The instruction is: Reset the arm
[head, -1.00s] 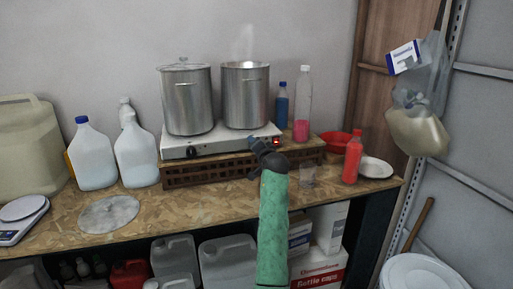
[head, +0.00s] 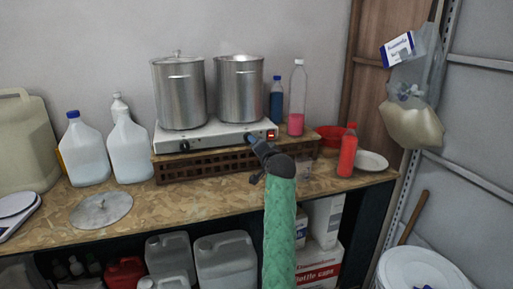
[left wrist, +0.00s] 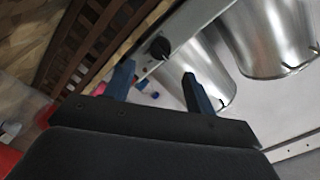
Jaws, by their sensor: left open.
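My left gripper (head: 258,150), on a green-sleeved arm, is at the front right of the white hot plate (head: 215,136). It is open and empty. In the left wrist view its two blue fingers (left wrist: 159,82) stand apart, with a black knob (left wrist: 159,48) on the plate's front beyond them; I cannot tell whether they touch it. A red light (head: 271,135) shows at the plate's right end. A lidded steel pot (head: 180,95) stands on the left of the plate and a steel pot without a visible lid knob (head: 240,90) on the right. My right gripper is not in view.
A pot lid (head: 101,210) lies on the wooden table (head: 165,215). White jugs (head: 130,150) stand at left. A red bottle (head: 347,152), a white plate (head: 371,161) and a red bowl (head: 328,134) are at right. A bag (head: 413,120) hangs at far right.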

